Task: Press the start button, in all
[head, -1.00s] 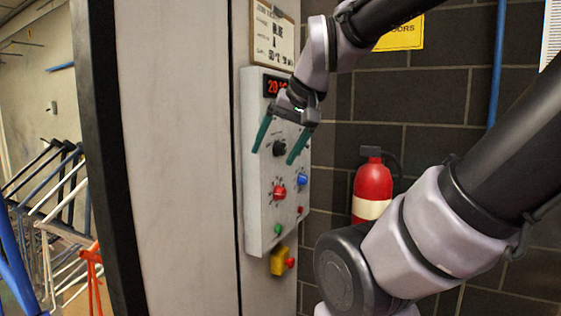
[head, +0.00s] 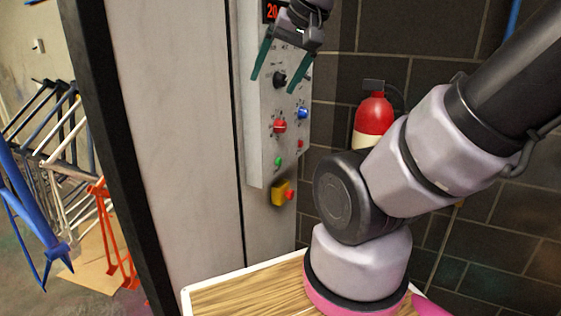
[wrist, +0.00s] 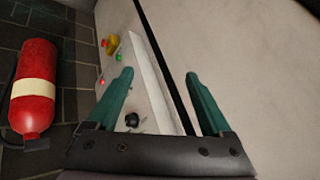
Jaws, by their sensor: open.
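The control panel (head: 262,150) is a grey box on the booth wall. A small green button (head: 278,161) sits low on it, and it also shows in the wrist view (wrist: 119,57). A small red button (head: 300,143) is to its right. A black knob (head: 280,79), a red knob (head: 280,126) and a blue knob (head: 302,113) are higher up. Which one is the start button cannot be read. My gripper (head: 279,82) is open and empty, its teal fingers apart in front of the upper panel, near the black knob. In the wrist view my gripper (wrist: 158,95) faces the panel.
A yellow box with a red emergency button (head: 282,193) is below the panel. A red fire extinguisher (head: 374,116) hangs on the dark brick wall at right. Bicycle frames (head: 60,150) stand at left. A wooden-topped surface (head: 235,298) is under my arm.

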